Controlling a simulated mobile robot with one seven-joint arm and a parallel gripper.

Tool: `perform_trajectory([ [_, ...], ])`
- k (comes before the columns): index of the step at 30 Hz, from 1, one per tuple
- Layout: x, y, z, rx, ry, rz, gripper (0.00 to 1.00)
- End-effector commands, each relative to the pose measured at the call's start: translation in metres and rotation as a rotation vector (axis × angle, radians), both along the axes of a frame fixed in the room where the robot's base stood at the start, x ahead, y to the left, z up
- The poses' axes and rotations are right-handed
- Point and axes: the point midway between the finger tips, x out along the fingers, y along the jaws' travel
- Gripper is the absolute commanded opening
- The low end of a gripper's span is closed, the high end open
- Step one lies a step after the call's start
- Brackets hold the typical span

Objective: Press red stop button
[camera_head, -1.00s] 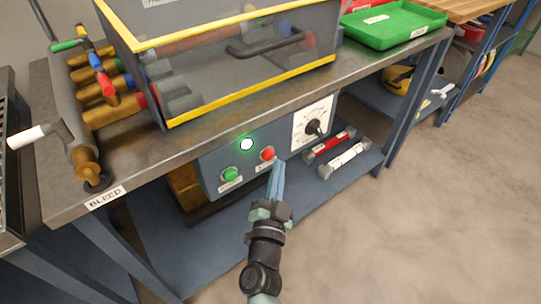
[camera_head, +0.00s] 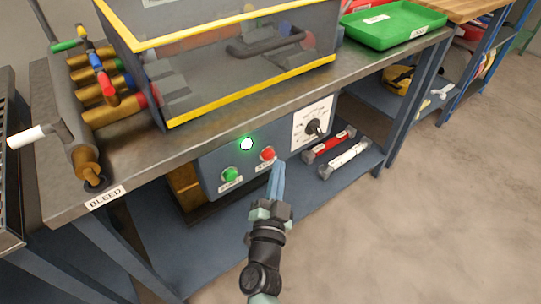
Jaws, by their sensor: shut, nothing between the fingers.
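The red stop button (camera_head: 267,153) sits on the front of a grey control box under the bench top. A small label, partly hidden by my fingers, is just below it. My gripper (camera_head: 279,164) is shut and empty, with its blue fingers pointing up at the box. The fingertips are just below and to the right of the red button in the picture. I cannot tell whether they touch the button or the box. A green button (camera_head: 230,174) is to the left, and a lit white-green lamp (camera_head: 246,144) is above and between the two.
A rotary dial (camera_head: 314,127) on a white plate is right of the red button. The bench top (camera_head: 215,138) overhangs the box. A red cylinder (camera_head: 328,145) and a white cylinder (camera_head: 344,159) lie on the lower shelf to the right. The floor at right is clear.

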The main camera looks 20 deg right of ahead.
Motion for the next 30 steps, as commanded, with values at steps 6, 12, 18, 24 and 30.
perform_trajectory([
  [6,0.0,0.0001,0.0001,0.0,0.0,0.0,0.0],
  [12,0.0007,0.0002,0.0002,0.0,0.0,0.0,0.0],
  [18,0.0069,0.0028,0.0006,0.0,0.0,0.001,0.0],
  [24,0.0083,0.0033,0.0002,0.0,0.0,0.001,0.0],
  [30,0.0083,0.0031,0.0,0.0,0.0,0.0,0.0],
])
